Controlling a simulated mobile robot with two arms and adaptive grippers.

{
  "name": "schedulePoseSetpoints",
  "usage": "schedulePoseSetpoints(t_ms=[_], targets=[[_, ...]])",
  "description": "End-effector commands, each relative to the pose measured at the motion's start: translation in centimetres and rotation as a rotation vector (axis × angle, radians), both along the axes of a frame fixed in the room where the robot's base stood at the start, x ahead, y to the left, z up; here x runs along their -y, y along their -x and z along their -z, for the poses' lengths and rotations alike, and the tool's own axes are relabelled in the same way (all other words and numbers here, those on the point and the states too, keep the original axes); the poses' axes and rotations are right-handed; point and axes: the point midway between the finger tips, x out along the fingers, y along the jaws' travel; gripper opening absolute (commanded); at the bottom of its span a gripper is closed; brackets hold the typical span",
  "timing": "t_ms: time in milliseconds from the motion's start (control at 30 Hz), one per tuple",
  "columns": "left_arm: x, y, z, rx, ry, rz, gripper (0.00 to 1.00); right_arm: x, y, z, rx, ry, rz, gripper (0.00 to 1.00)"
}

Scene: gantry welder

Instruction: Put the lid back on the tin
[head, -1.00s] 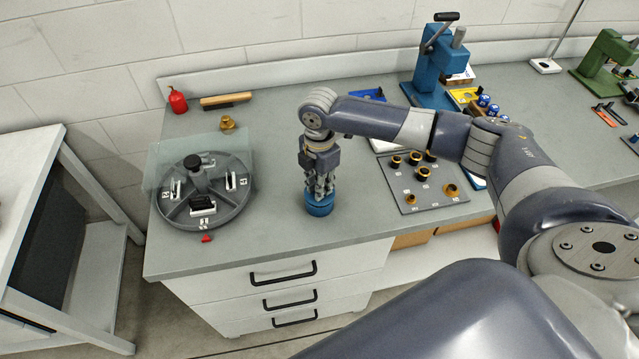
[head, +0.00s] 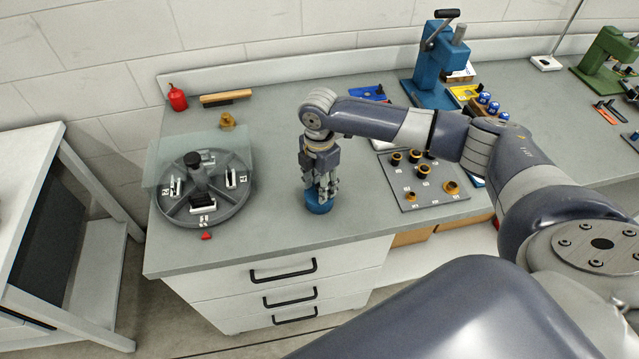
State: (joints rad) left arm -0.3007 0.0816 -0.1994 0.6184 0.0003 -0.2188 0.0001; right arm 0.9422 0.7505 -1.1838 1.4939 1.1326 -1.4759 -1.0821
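A small round blue tin (head: 318,205) stands on the grey bench top near its front edge, left of the middle of the view. My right gripper (head: 321,190) points straight down over it, with its fingers at the tin's upper part. The fingers cover most of the tin's top, so I cannot tell whether a lid is on it or between the fingers, or whether they grip. No separate lid is clearly visible. My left gripper is not in view.
Left of the tin is a round grey fixture (head: 235,207) with a clear panel. To the right lies a grey board (head: 423,204) with several brass and black parts. A blue press (head: 430,75) stands behind. A red bottle (head: 177,98) and brush (head: 226,98) are at the back left.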

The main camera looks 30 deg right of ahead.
Motion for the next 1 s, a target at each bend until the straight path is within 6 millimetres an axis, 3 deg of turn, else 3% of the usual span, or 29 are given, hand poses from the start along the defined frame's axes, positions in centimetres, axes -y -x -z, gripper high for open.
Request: schedulePoseSetpoints(t_ms=[167, 400, 600, 867, 1000], targets=[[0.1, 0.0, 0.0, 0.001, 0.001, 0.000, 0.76, 0.0, -0.1, -2.5, 0.005, -0.002, 0.000, 0.40], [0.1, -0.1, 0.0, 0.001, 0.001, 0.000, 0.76, 0.0, -0.2, -7.8, 0.006, -0.001, 0.000, 0.40], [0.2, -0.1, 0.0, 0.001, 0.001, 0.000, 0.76, 0.0, -0.1, -10.7, 0.003, -0.001, 0.000, 0.40], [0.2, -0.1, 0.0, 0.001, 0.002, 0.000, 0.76, 0.0, -0.1, -11.8, 0.001, 0.000, 0.001, 0.40], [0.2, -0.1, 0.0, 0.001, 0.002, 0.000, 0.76, -1.1, 0.5, -10.7, 0.002, -0.007, 0.000, 0.40]])
